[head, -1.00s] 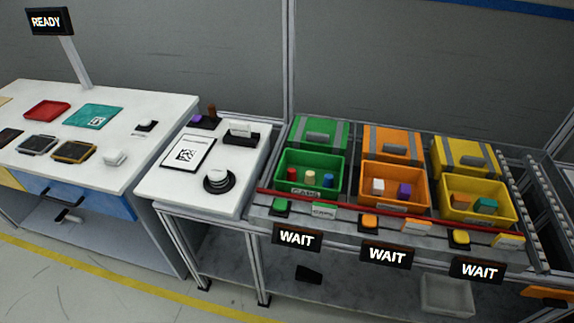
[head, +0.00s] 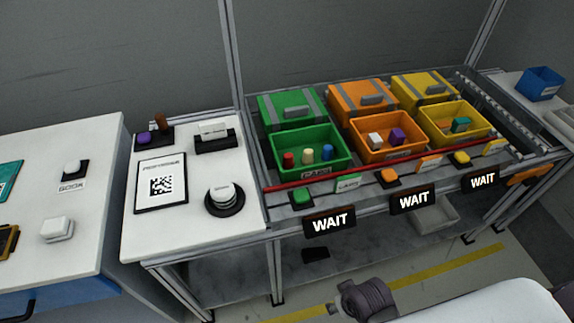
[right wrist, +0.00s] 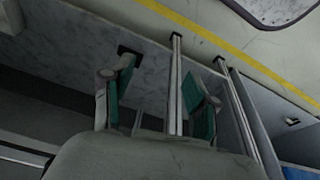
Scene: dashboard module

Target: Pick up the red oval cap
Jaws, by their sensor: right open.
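A small red cap (head: 288,160) stands in the open green bin (head: 340,168), at its left end. It is small in the picture, so its oval shape cannot be made out. A cream piece (head: 307,156) and a blue piece (head: 327,152) stand beside it. My right gripper (right wrist: 160,92) is open and empty in the right wrist view, with its green-padded fingers spread apart above the floor and frame posts. The bin and cap are not in that wrist view. My left gripper is in neither view.
An orange bin (head: 373,157) and a yellow bin (head: 437,138) stand right of the green one. A red rail (head: 340,180) runs along their front, with buttons and WAIT signs (head: 330,223) below it. A white table (head: 180,228) with a round button (head: 223,196) is at left.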

